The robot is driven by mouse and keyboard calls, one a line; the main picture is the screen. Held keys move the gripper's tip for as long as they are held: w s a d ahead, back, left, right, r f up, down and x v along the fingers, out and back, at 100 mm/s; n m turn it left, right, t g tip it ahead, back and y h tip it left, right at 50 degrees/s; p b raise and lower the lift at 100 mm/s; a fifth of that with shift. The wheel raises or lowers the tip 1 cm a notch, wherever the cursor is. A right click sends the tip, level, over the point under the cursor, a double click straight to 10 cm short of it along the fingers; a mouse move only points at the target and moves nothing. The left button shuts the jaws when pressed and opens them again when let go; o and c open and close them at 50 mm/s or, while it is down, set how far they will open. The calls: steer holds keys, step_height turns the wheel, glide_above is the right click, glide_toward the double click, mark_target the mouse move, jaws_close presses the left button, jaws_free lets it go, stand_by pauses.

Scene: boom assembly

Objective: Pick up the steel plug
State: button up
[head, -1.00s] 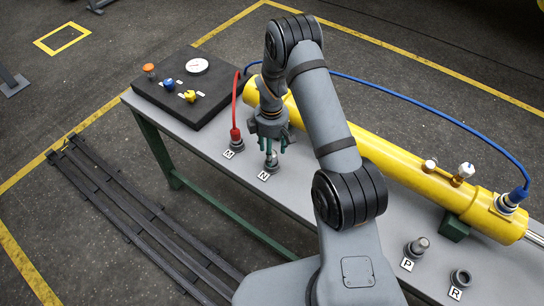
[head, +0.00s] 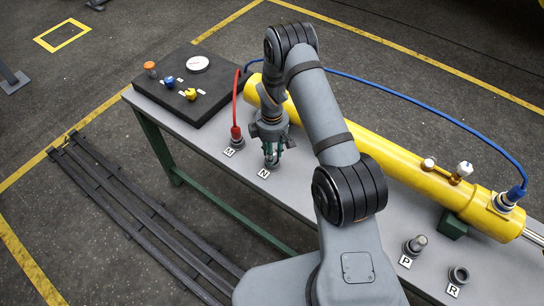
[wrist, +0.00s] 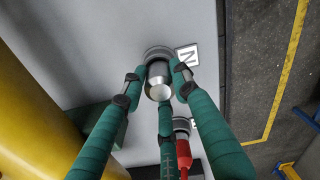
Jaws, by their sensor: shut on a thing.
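The steel plug (wrist: 158,86) is a bright metal cylinder with a round end, in the middle of the wrist view. It stands at the dark-ringed socket (wrist: 157,51) by the N label (wrist: 187,55). My gripper (head: 271,160) is over N in the head view. Its green fingers are closed around the plug from several sides. In the head view the fingers hide most of the plug. I cannot tell whether the plug is still seated in the socket or slightly raised.
A red hose plug (head: 236,133) stands at M, close beside my gripper. The yellow cylinder (head: 390,155) lies along the bench behind it. A black panel (head: 187,84) with knobs is at left. Sockets P (head: 416,246) and R (head: 458,277) are at the right front.

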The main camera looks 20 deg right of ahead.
jaws_close()
steer(key=shift+r, duration=0.15)
